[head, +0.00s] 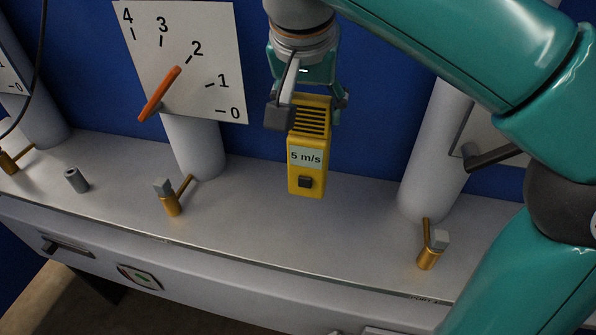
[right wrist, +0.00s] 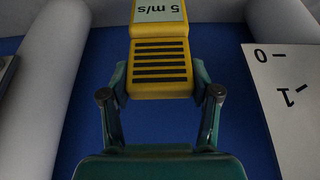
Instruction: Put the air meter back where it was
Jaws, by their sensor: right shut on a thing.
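The air meter (head: 308,183) is a yellow box with black grille slots, a dark button and a display reading "5 m/s". It hangs upright below my right gripper (head: 307,108), which is shut on its slotted upper end. Its lower end shows over the grey bench top in the head view; whether it touches the bench I cannot tell. In the right wrist view the air meter (right wrist: 160,65) sits between the two fingers of my right gripper (right wrist: 160,85). My left gripper is not in view.
The grey bench (head: 300,231) carries white columns, one behind a dial plate (head: 213,63) with an orange pointer. Brass taps (head: 173,203) and (head: 430,255) stand near the front edge. A small grey cylinder (head: 76,180) stands at left. The bench around the meter is clear.

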